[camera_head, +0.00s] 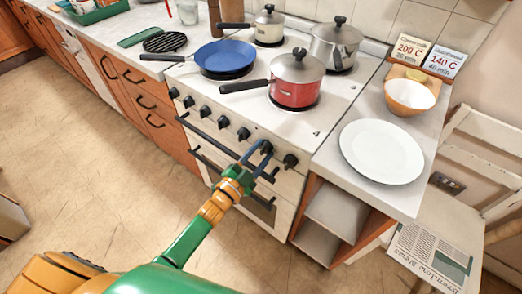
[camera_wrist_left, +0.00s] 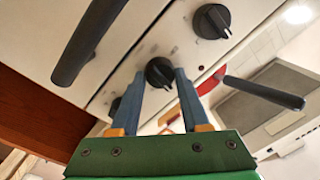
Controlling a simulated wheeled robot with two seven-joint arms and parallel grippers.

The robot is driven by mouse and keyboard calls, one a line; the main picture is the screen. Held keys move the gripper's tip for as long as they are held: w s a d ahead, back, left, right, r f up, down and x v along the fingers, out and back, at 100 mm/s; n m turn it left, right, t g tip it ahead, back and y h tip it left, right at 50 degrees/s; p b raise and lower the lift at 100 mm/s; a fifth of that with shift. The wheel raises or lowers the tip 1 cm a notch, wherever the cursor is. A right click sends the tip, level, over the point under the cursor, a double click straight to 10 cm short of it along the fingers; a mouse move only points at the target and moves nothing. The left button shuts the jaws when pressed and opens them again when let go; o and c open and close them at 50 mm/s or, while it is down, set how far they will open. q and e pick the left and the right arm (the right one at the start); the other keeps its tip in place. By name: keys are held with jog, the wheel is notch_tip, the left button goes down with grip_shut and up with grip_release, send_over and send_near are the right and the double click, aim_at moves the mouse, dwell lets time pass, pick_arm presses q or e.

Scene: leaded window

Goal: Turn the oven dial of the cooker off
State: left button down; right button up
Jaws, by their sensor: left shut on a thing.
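The white cooker (camera_head: 250,102) has a row of several black dials along its front panel. My left gripper (camera_head: 260,150) reaches up to the panel and is shut on a dial (camera_head: 267,146), the second from the right end. In the left wrist view the same dial (camera_wrist_left: 159,72) sits between the tips of my blue fingers (camera_wrist_left: 160,78). Another dial (camera_head: 290,161) is to its right. Labels on the panel are too small to read, so I cannot tell which dial is the oven's. My right gripper is out of view.
A red pot (camera_head: 296,82), a blue pan (camera_head: 225,57), a steel pot (camera_head: 335,42) and a cream pot (camera_head: 269,24) stand on the hob. Dark oven door handles (camera_head: 240,158) lie below the dials. A white plate (camera_head: 381,151) is on the right counter. The floor (camera_head: 85,150) at left is clear.

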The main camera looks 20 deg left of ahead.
pick_arm(q)
jog(key=shift+r+n, duration=0.15)
jog(key=shift+n, duration=0.75)
jog(key=shift+c, duration=1.9)
grip_release()
jog(key=v, duration=0.7)
